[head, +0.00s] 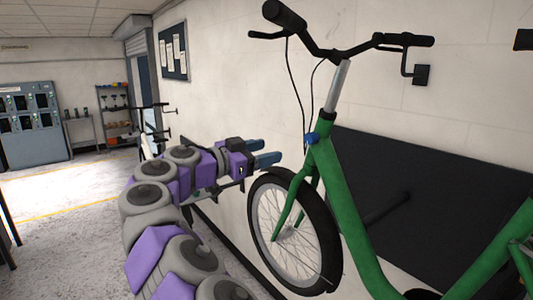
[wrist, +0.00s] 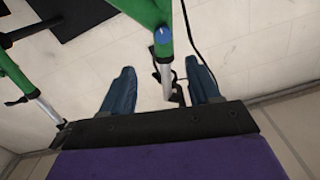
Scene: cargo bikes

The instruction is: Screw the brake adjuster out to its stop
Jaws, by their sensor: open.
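The green bike (head: 344,205) stands against the wall. A small blue part (head: 312,138), which looks like the brake adjuster, sits at the top of its head tube where a dark cable runs down. In the wrist view the blue part (wrist: 163,36) shows on the green tube, beyond my fingertips and sideways between them. My gripper (head: 268,152) is open and empty, left of the blue part and apart from it. Its two blue fingers also show in the wrist view (wrist: 160,68). The adjuster's thread is too small to make out.
The front wheel (head: 294,232) is below and right of my gripper. Handlebars (head: 350,52) and loose cables (head: 297,85) hang above the head tube. A black panel (head: 450,190) is behind the frame. Another bike (head: 150,130) stands farther back.

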